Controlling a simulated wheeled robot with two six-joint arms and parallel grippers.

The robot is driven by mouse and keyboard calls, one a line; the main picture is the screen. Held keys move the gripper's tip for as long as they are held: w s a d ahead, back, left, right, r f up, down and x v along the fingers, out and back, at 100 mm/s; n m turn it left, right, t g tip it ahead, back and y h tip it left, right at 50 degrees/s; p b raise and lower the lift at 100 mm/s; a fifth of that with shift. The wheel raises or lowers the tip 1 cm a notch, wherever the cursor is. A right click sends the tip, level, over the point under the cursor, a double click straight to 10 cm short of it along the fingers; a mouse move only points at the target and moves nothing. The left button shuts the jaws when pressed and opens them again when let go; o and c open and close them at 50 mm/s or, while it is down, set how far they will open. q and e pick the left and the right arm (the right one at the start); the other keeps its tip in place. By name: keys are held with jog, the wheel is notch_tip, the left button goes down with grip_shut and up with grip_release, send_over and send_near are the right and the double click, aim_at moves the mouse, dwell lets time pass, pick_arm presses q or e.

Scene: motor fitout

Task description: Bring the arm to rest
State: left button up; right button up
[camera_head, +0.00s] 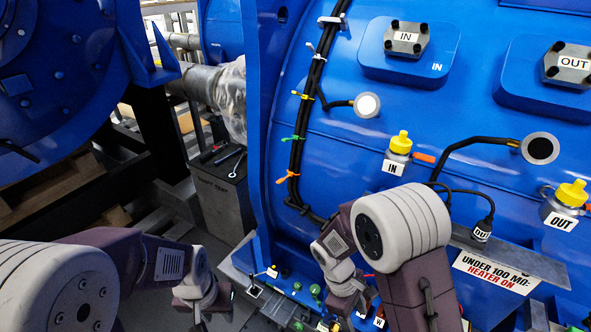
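My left arm (125,250) comes in from the lower left, its forearm reaching right. Its gripper (222,298) hangs low, left of the blue motor's foot, small and dark; its fingers are not clear enough to tell open from shut. My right arm (405,235) rises from the bottom, in front of the blue motor (340,150), and bends left and down at the wrist. Its gripper (362,308) is low in front of the motor's base, mostly hidden by the wrist; its state is unclear. I see nothing clearly held in either gripper.
The motor carries IN and OUT plates (405,38), yellow-capped fittings (401,143) and a black cable along a bracket (310,90). A shelf with a HEATER ON label (495,273) juts out at right. A grey box with tools (222,185) stands left of the motor.

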notch_tip(320, 180, up, 5)
jog(key=s+d+m+t+y+b, duration=0.1)
jog(key=d+m+t+y, duration=0.2)
jog(key=m, duration=0.8)
jog(key=shift+m+t+y, duration=0.3)
jog(key=shift+m+y, duration=0.1)
jog(key=shift+y, duration=0.1)
jog(key=shift+r, duration=0.1)
